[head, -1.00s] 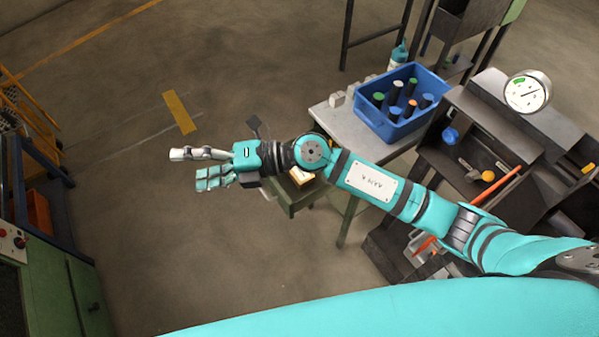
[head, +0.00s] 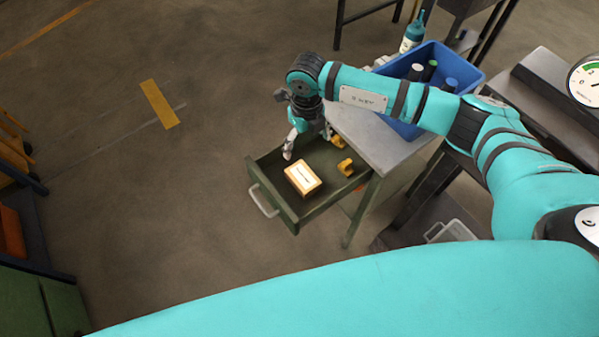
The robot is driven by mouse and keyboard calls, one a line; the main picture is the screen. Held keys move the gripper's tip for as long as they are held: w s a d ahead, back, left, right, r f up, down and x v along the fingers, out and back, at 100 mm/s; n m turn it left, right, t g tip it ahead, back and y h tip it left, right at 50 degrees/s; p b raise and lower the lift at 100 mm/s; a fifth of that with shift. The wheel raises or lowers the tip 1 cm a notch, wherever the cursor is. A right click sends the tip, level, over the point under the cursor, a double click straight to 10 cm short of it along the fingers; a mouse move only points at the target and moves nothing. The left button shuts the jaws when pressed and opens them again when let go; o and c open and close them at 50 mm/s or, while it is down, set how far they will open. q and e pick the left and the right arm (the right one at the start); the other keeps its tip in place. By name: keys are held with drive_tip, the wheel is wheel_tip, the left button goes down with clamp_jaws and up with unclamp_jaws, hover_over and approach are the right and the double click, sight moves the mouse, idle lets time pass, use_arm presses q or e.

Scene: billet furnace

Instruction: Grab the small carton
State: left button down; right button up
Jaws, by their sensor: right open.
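The small carton (head: 303,179) is an orange-tan box with a pale label on top. It lies in the open green drawer (head: 290,213) under the grey table. My right gripper (head: 296,150) points down over the back left part of the drawer, behind the carton and apart from it. It is open and nothing shows between its fingers. Its far finger is partly hidden. My left gripper does not show.
Yellow pieces (head: 345,167) lie in the drawer, right of the carton. A blue crate (head: 440,60) with several bottles stands on the grey table (head: 400,150). Floor left of the drawer is clear.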

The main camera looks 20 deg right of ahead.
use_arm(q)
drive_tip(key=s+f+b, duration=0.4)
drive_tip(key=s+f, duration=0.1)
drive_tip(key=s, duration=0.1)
use_arm(e)
hover_over(303, 176)
drive_tip(key=f, duration=0.6)
drive_tip(key=shift+s+d+f, duration=0.1)
drive_tip(key=shift+d+f, duration=0.1)
drive_tip(key=shift+d, duration=0.1)
wheel_tip(303, 176, down, 4)
drive_tip(key=b, duration=0.3)
drive_tip(key=shift+r, duration=0.1)
drive_tip(key=shift+f+b, duration=0.5)
drive_tip(key=shift+f, duration=0.35)
drive_tip(key=f+b, duration=0.2)
drive_tip(key=f, duration=0.1)
drive_tip(key=f+b, duration=0.1)
drive_tip(key=shift+a+f, duration=0.3)
drive_tip(key=shift+f, duration=0.05)
drive_tip(key=shift+f+b, duration=0.15)
drive_tip(key=shift+b, duration=0.15)
drive_tip(key=shift+c, duration=0.7)
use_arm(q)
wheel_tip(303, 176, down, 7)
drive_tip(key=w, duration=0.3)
use_arm(e)
drive_tip(key=c, duration=1.4)
